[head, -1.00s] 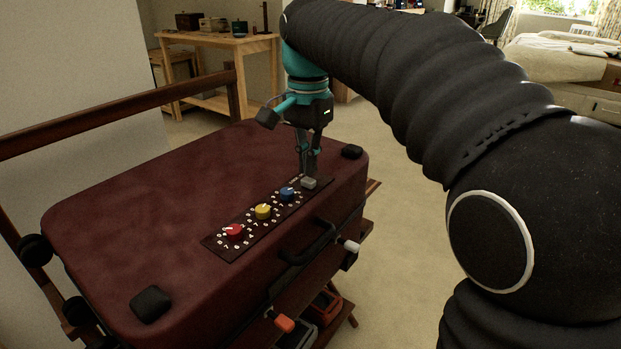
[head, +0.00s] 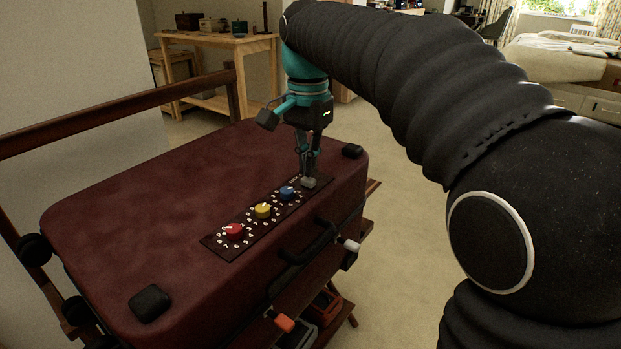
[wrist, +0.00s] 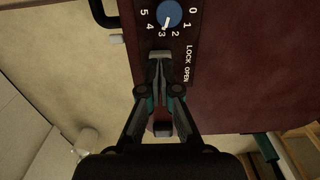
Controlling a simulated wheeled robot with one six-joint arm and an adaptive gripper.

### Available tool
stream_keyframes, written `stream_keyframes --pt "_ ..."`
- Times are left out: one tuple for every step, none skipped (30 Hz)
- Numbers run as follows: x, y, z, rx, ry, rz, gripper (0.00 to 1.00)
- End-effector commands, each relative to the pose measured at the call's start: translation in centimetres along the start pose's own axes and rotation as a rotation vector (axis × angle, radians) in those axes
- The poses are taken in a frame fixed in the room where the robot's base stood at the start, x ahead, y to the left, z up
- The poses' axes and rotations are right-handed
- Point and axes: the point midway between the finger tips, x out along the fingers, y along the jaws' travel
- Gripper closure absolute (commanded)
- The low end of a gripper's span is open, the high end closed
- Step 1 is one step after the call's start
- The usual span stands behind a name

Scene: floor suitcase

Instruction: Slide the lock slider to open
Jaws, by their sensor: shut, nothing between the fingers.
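The dark red suitcase (head: 150,215) lies flat with a dark lock panel (head: 222,247) along its front edge. The panel carries a red dial (head: 232,230), a yellow dial (head: 263,211) and a blue dial (head: 287,193). The small grey lock slider (head: 309,183) sits at the panel's far end, just past the blue dial. My gripper (head: 309,174) points down, shut and empty, with its tips at the slider; I cannot tell whether they touch.
Black corner pads (head: 150,303) stand up from the lid. A wooden table (head: 215,48) is behind. Open floor is to the right.

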Motion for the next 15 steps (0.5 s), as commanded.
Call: stream_keyframes --pt "0.11 0.0 0.0 0.0 0.0 0.0 1.0" --pt "0.15 0.01 0.0 0.0 0.0 0.0 1.0" --pt "0.19 0.0 0.0 0.0 0.0 0.0 1.0" --pt "0.23 0.01 0.0 0.0 0.0 0.0 1.0" --pt "0.27 0.01 0.0 0.0 0.0 0.0 1.0" --pt "0.32 0.01 0.0 0.0 0.0 0.0 1.0" --pt "0.36 0.01 0.0 0.0 0.0 0.0 1.0" --pt "0.4 0.01 0.0 0.0 0.0 0.0 1.0" --pt "0.45 0.0 0.0 0.0 0.0 0.0 1.0" --pt "0.49 0.01 0.0 0.0 0.0 0.0 1.0" --pt "0.52 0.01 0.0 0.0 0.0 0.0 1.0" --pt "0.57 0.01 0.0 0.0 0.0 0.0 1.0" --pt "0.61 0.01 0.0 0.0 0.0 0.0 1.0" --pt "0.65 0.01 0.0 0.0 0.0 0.0 1.0" --pt "0.7 0.01 0.0 0.0 0.0 0.0 1.0"
